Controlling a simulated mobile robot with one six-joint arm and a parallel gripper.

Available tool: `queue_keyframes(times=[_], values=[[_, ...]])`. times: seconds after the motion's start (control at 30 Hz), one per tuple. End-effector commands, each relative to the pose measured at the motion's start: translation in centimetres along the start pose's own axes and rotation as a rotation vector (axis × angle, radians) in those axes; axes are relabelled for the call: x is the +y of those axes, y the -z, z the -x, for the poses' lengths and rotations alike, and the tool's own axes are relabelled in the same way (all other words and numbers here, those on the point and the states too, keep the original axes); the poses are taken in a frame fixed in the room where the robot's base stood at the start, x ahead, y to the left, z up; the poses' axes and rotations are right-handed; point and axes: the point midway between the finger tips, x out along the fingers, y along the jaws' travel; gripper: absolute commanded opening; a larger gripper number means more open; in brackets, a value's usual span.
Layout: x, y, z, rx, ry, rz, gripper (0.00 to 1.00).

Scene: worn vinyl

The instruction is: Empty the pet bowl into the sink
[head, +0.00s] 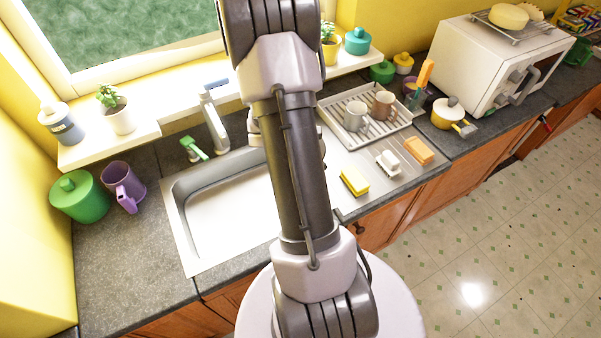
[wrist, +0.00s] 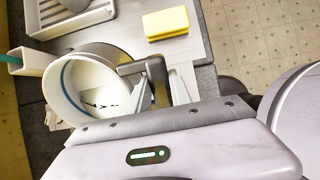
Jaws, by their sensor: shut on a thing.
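The pet bowl (wrist: 82,72) is white inside with a blue band and shows in the wrist view. Its mouth faces the camera, and several small dark bits lie inside. My gripper (wrist: 150,78) is shut on the bowl's right side. The sink (head: 225,205) is a steel basin in the counter in the head view, left of my arm; the part of it in view looks empty. My arm hides the gripper and most or all of the bowl in the head view. I cannot tell the bowl's exact height or tilt over the basin.
The tap (head: 212,118) and a green brush (head: 194,149) stand behind the basin. A yellow sponge (head: 354,182) lies on the drainboard, near a dish rack (head: 366,115) with mugs. A green canister (head: 79,196) and purple jug (head: 122,186) stand left. The front left counter is clear.

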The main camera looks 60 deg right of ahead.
Motion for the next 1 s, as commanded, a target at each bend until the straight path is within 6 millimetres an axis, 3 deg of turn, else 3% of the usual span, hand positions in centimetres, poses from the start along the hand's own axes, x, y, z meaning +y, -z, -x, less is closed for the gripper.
queue_keyframes(times=[0.33,0.77,1.0], values=[[0.0,1.8,-3.2,0.0,-0.001,0.0,0.0],[0.1,2.2,-1.3,-0.299,-0.001,0.003,0.0],[0.0,1.9,-1.0,-0.292,0.001,0.0,0.0]])
